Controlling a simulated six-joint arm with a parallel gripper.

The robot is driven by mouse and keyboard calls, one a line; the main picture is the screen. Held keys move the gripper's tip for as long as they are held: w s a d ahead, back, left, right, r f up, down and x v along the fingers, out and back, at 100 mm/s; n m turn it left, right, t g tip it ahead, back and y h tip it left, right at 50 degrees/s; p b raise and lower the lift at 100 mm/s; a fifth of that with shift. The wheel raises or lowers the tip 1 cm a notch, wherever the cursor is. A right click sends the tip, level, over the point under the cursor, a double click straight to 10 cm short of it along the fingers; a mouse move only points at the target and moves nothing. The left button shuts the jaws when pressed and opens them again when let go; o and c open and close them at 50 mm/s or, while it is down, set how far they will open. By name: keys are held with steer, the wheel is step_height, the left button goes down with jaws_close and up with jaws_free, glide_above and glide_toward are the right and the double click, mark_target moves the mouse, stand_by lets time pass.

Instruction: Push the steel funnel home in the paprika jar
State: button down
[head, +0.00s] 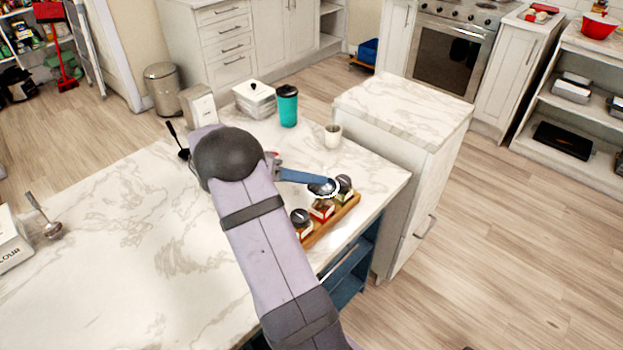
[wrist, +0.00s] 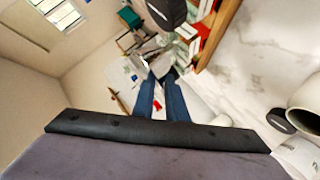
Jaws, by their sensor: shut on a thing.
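The steel funnel (head: 324,188) is at the tips of the blue fingers of my gripper (head: 309,179). My gripper is shut on it, and the fingers reach in from the left. A jar with a red label (head: 321,210), likely the paprika jar, stands just below the funnel in a wooden rack (head: 335,222). I cannot tell how deep the funnel's spout sits in the jar. In the wrist view the blue fingers (wrist: 161,96) point at the grey funnel (wrist: 150,50), whose lower part is unclear.
Dark-lidded jars stand on both sides, one at the near left (head: 300,223) and one at the far right (head: 345,187). A white mug (head: 333,136), a teal tumbler (head: 287,106) and a lidded white box (head: 254,99) stand behind. The marble counter at left is largely clear.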

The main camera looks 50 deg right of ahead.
steer(key=c, duration=1.7)
jaws_free()
steer(key=shift+w+a, duration=0.1)
steer(key=shift+b+v, duration=0.8)
steer(key=shift+v, duration=2.75)
steer(key=s+a+n+t+y+p, duration=0.2)
steer(key=s+a+n+y+p, duration=0.1)
steer(key=a, duration=0.5)
steer(key=s+a+f+n+t+y+p, duration=0.1)
steer(key=s+a+n+t+y+p, duration=0.2)
steer(key=a+n, duration=0.4)
steer(key=s+a+f+n+t+y+p, duration=0.1)
steer(key=s+a+n+t+y+p, duration=0.2)
steer(key=s+a+n, duration=0.3)
steer(key=shift+s+a+y+p, duration=0.2)
steer(key=shift+a+y, duration=0.1)
steer(key=shift+a, duration=0.6)
steer(key=shift+s+a+y+p, duration=0.2)
steer(key=shift+a+y+p, duration=0.1)
steer(key=shift+a, duration=0.65)
steer(key=shift+s+a+y+p, duration=0.15)
steer(key=shift+s+a+y, duration=0.15)
steer(key=shift+a, duration=0.6)
